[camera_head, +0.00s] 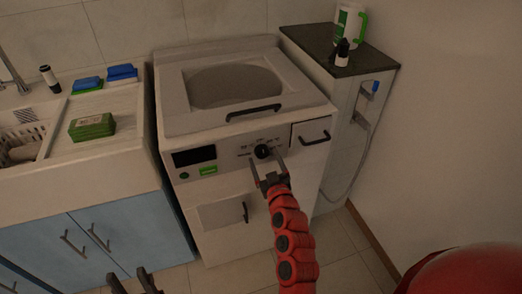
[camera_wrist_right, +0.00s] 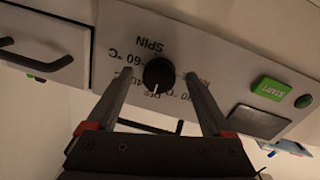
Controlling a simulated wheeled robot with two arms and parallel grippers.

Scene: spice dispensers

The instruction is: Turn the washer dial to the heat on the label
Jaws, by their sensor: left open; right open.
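The washer (camera_head: 222,125) stands in the middle of the head view, with a sloped front panel. Its black round dial (camera_head: 262,151) is on that panel. In the right wrist view the dial (camera_wrist_right: 158,75) shows upside down, ringed by markings including SPIN and 60°C; a short white mark sits at its lower edge in the picture. My right gripper (camera_head: 267,158) is open, its fingers one on each side of the dial, with gaps visible between fingers and dial. Its fingers also show in the wrist view (camera_wrist_right: 158,78). My left gripper (camera_head: 134,284) is open and empty at the bottom edge, away from the washer.
The panel has a dark display (camera_head: 194,157) and a green START button (camera_head: 208,170). A drawer handle (camera_head: 315,138) is right of the dial. A sink counter (camera_head: 110,107) with green and blue sponges is left; a dark shelf (camera_head: 345,64) with a jug and bottle is right.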

